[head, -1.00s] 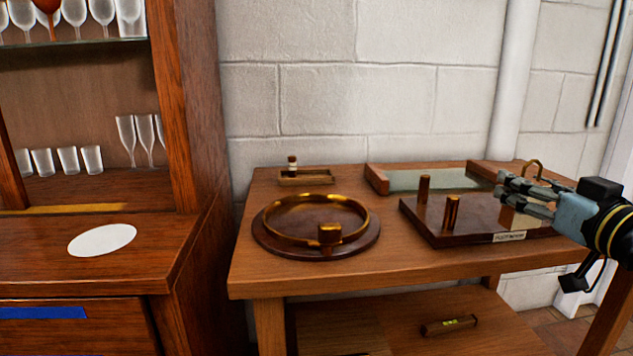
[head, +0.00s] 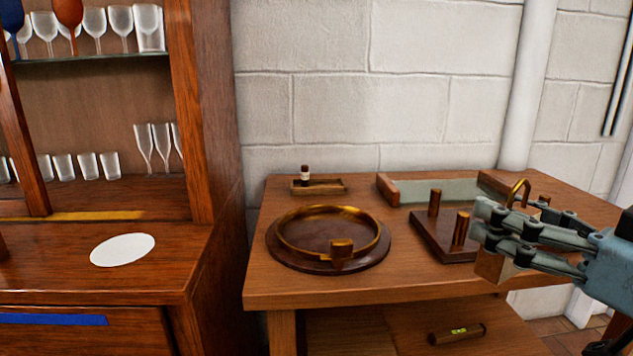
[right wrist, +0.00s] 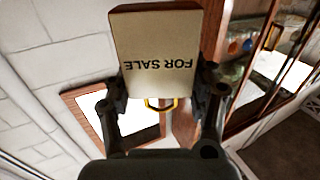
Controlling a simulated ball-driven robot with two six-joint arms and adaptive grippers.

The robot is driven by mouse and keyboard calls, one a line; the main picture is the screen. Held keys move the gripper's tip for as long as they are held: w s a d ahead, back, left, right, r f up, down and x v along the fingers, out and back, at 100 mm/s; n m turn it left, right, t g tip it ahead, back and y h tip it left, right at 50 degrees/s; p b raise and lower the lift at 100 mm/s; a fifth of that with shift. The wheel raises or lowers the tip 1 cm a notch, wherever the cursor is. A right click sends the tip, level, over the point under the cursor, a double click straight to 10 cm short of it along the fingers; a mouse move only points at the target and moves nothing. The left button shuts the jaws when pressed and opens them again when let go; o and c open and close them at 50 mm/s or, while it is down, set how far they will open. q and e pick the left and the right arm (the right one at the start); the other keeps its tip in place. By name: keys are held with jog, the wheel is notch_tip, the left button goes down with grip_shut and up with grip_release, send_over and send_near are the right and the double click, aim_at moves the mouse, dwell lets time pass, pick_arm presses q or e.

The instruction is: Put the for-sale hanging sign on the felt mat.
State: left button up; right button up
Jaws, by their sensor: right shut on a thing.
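The for-sale hanging sign (right wrist: 160,85) is a cream board with dark lettering and a brass loop, seen in the right wrist view. My right gripper (right wrist: 165,100) is shut on it, with a finger at each side. In the head view my right gripper (head: 482,232) is at the right, above the table; the sign (head: 491,266) is mostly hidden behind its fingers. A flat white oval (head: 122,249) on the cabinet ledge at the left looks like the felt mat; it is bare. My left gripper is not in view.
On the wooden table (head: 270,292) stand a round base with a brass ring (head: 290,228), a board with two pegs (head: 430,238), a framed pale panel (head: 440,188) and a small tray with a bottle (head: 318,187). Glasses (head: 88,166) fill the cabinet shelves. The ledge around the oval is clear.

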dwell(0.3)
jog(key=shift+w+d+f, duration=0.1)
jog(key=shift+d+f, duration=0.1)
jog(key=shift+f, duration=0.15)
jog(key=w+d+f+m+t+h, duration=0.1)
jog(key=w+d+f+m+h, duration=0.15)
jog(key=w+d+f, duration=0.2)
jog(key=w+d+r+m+t+h+b, duration=0.1)
jog(key=w+d+r+h+b, duration=0.3)
jog(key=w+d, duration=0.6)
jog(key=shift+w+d+m+h, duration=0.2)
jog(key=shift+w+m+h, duration=0.35)
jog(key=shift+m, duration=0.2)
jog(key=shift+f, duration=0.1)
